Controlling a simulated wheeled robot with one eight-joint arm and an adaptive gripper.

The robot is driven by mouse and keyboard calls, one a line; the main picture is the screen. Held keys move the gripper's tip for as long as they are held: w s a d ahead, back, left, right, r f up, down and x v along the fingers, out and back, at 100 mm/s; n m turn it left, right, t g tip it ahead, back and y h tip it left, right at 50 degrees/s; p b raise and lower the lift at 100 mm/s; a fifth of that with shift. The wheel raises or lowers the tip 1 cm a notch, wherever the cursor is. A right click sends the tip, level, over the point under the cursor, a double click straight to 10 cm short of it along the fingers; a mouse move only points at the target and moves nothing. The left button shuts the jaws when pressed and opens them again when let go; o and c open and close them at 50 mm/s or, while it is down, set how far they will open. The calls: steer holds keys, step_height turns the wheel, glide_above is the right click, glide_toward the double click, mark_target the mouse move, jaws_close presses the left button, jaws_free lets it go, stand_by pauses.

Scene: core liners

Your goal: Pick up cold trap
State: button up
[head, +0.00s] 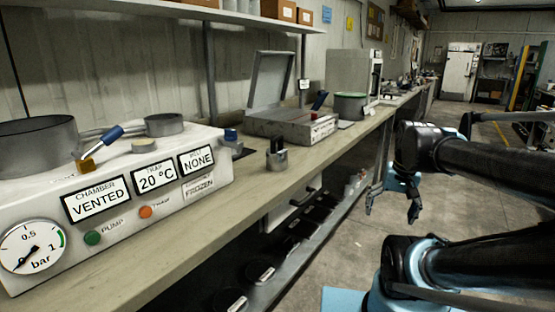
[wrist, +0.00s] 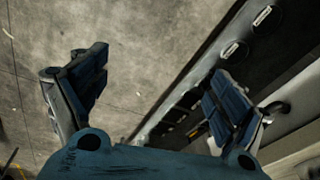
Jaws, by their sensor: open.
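A small grey metal pot with a dark upright handle (head: 277,158) stands on the bench top, right of the white machine. It may be the cold trap, but no label on it is readable. The white machine (head: 120,190) has panels reading CHAMBER VENTED, TRAP 20 °C and NONE. A wide grey cylinder (head: 38,146) and a smaller round one (head: 164,124) are on its top. My gripper (head: 391,205) is open and empty, out over the aisle to the right of the bench. In the wrist view its fingers (wrist: 155,80) are spread apart above the floor.
The bench (head: 250,205) runs along the wall, with a shelf below holding dark round items (head: 260,270). An open-lidded box (head: 290,122), a green-rimmed pot (head: 350,106) and a white cabinet (head: 354,75) stand farther along. The concrete floor (head: 480,195) beside the bench is clear.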

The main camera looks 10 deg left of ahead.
steer(key=w+a+r+m+y, duration=0.1)
steer(key=w+a+r+m, duration=0.2)
steer(key=w+a+r, duration=0.65)
step_height(320, 180, up, 16)
steer(key=m+g+y, duration=0.2)
steer(key=m+g, duration=0.2)
steer(key=m, duration=0.4)
glide_above(277, 150)
steer(key=w+d, duration=0.3)
steer(key=d, duration=0.3)
steer(key=x, duration=1.6)
steer(key=shift+a+f, duration=0.3)
steer(key=shift+f, duration=0.05)
steer(key=c, duration=1.5)
